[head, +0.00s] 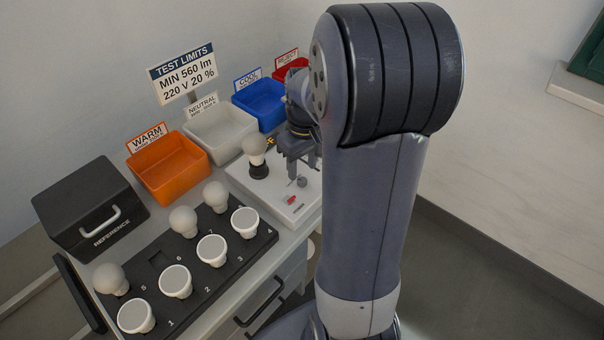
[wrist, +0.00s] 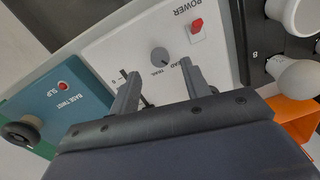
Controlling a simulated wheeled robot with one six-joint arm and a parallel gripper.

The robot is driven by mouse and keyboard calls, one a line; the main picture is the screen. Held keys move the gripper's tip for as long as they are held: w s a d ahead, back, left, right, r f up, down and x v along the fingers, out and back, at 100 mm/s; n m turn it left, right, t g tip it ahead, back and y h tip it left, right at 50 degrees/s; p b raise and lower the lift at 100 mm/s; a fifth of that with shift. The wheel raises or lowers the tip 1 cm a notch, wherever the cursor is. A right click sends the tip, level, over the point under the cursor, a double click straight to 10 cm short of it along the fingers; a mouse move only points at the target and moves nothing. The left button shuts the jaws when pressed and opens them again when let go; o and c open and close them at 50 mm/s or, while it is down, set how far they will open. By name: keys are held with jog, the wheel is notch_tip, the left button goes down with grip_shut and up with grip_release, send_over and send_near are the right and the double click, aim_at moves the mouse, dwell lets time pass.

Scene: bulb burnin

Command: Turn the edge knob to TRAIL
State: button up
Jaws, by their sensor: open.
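The edge knob (wrist: 159,54) is a small grey round dial on the white panel (wrist: 115,45) in the wrist view. Lettering beside it reads partly "EAD" and "TRAIL"; which one its pointer faces is too small to tell. In the head view the knob (head: 302,182) sits near the panel's right side, just below my gripper (head: 298,165). My gripper (wrist: 160,82) is open and empty in the wrist view, its fingers spread to either side of the knob's line. The fingertips look apart from the knob; the height gap is hard to judge.
A red power switch (wrist: 196,26) is close to the knob. A bulb (head: 255,145) stands in a black socket on the panel. A teal base-twist box (wrist: 62,105) is beside it. A bulb tray (head: 205,255), reference box (head: 90,205) and orange bin (head: 168,170) stand left.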

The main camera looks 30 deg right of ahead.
aim_at(302, 179)
jog(key=shift+a+f, duration=0.1)
jog(key=shift+f, duration=1.65)
grip_shut()
jog(key=shift+m, duration=0.4)
jog(key=m, duration=0.5)
jog(key=shift+p, duration=0.35)
jog(key=m, duration=0.6)
jog(key=shift+s, duration=0.1)
